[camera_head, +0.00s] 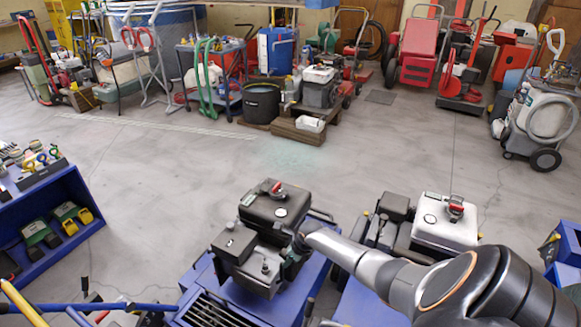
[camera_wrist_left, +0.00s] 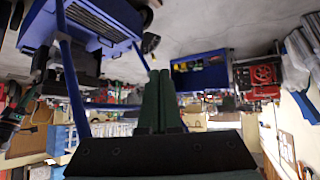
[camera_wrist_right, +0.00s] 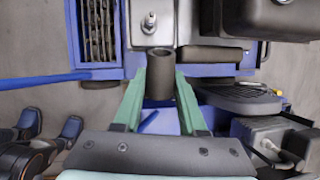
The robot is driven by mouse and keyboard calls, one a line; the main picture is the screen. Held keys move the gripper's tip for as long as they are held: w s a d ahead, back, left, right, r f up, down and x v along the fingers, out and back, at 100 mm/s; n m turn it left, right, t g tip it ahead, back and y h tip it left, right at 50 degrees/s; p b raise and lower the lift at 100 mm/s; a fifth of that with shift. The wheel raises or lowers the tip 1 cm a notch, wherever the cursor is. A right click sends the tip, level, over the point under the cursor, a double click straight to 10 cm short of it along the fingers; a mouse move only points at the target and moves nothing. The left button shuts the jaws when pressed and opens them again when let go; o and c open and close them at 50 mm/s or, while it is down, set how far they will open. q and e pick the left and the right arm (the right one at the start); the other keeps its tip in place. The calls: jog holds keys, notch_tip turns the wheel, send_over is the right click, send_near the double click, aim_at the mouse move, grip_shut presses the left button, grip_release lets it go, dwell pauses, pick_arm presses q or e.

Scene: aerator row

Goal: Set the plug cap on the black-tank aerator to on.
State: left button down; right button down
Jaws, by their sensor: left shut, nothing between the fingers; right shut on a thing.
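The black-tank aerator shows its black tank (camera_head: 262,212) on a blue frame at the lower middle of the head view. My right arm reaches to the right side of its engine. My right gripper (camera_wrist_right: 161,70) has its green fingers on either side of a dark upright cylinder, which looks like the plug cap (camera_wrist_right: 159,88), and is shut on it. The cap is close to the engine's grey body; I cannot tell whether it sits on the plug. My left gripper (camera_wrist_left: 159,75) is shut and empty in the left wrist view; the head view does not show it.
A white-tank aerator (camera_head: 447,226) stands just right, partly behind my right arm. A blue shelf (camera_head: 62,215) with tools is at the left. Blue handle bars cross the lower left. Open floor lies behind the aerators; carts and machines line the back.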

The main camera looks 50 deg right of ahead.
jog(key=shift+w+d+r+p, duration=0.35)
jog(key=shift+d+r+p, duration=0.1)
jog(key=shift+r+p, duration=0.25)
jog(key=shift+w+g+h+p, duration=0.15)
jog(key=shift+g+h+p, duration=0.15)
jog(key=shift+g+p, duration=0.15)
jog(key=shift+w+a+f+g, duration=0.15)
jog(key=shift+a+g, duration=0.1)
jog(key=shift+a, duration=0.05)
jog(key=shift+w+a+f, duration=0.15)
jog(key=shift+f, duration=0.05)
jog(key=shift+w+a+f+g+b, duration=0.15)
jog(key=shift+w+g+b, duration=0.1)
jog(key=shift+g+b, duration=0.8)
jog(key=shift+w+r+b, duration=0.15)
jog(key=shift+r+b, duration=0.15)
jog(key=shift+b, duration=0.45)
jog(key=shift+g, duration=0.25)
